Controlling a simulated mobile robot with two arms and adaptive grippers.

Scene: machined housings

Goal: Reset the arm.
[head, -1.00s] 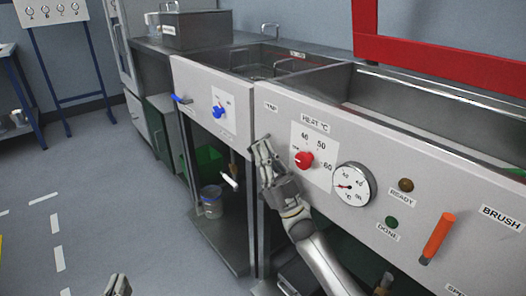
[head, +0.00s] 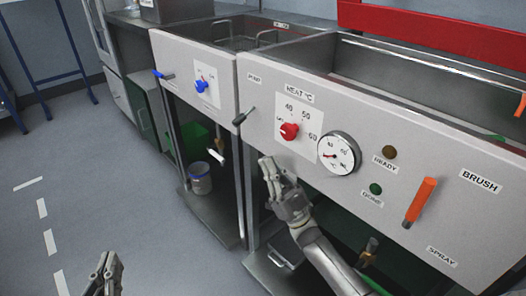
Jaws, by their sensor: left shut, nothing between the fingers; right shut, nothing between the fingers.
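My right gripper (head: 272,171) is in front of the washer's front panel (head: 315,180), below the red heat knob (head: 289,131). It is shut and empty, apart from the small dark pump lever (head: 243,117) up and to its left. My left gripper (head: 106,263) is at the bottom left edge of the head view, over the floor. It is shut and empty. Most of the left arm is out of view.
The panel also carries a blue knob (head: 201,86), a blue lever (head: 163,75), a round gauge (head: 339,153) and an orange brush handle (head: 420,202). Open basins lie behind it. A jar (head: 200,178) stands on the lower shelf.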

